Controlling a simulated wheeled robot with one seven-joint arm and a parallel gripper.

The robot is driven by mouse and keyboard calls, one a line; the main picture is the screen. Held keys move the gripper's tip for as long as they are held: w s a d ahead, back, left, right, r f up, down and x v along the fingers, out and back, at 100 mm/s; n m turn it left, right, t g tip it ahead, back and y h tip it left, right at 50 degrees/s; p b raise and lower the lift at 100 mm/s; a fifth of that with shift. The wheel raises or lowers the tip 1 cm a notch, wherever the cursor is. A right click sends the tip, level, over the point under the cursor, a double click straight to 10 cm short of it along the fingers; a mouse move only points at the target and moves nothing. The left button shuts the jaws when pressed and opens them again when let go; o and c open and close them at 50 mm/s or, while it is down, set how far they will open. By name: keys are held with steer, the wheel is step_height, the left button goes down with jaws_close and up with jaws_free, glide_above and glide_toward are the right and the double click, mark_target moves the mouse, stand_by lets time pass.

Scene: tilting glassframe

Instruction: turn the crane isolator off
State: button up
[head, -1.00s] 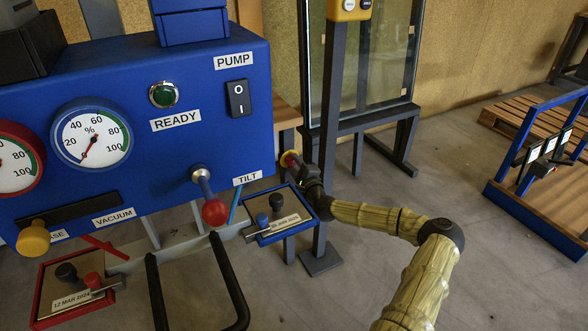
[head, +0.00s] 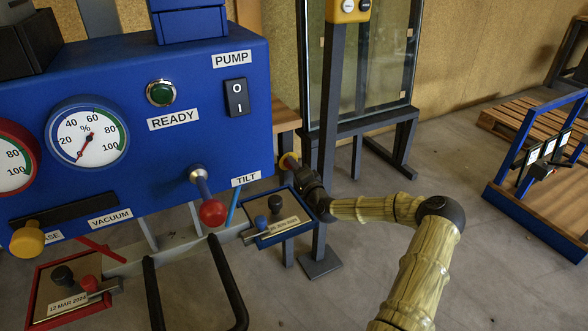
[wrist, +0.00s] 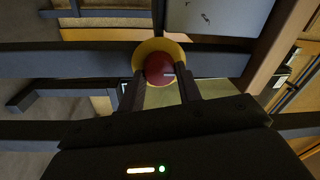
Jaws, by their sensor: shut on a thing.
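The crane isolator is a red round knob (wrist: 158,69) with a yellow ring (wrist: 160,46) behind it, at the upper middle of the wrist view. A pale mark shows on the knob's face. My gripper (wrist: 160,82) has one finger on each side of the knob and is shut on it.
The blue panel (head: 140,130) with gauges, a PUMP switch (head: 236,98) and a red-balled TILT lever (head: 212,211) stands close left. A tagged tray (head: 276,228) lies just below my gripper. A dark post (head: 327,130) and glass frame (head: 385,60) stand behind.

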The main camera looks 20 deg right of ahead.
steer(key=shift+a+f, duration=0.1)
steer(key=o, duration=1)
steer(key=shift+s, duration=0.1)
steer(key=s+f+p, duration=0.1)
steer(key=s+p, duration=0.2)
steer(key=s, duration=1.4)
steer(key=shift+d+p, duration=0.35)
steer(key=shift+p, duration=0.05)
steer(key=shift+s+f, duration=0.1)
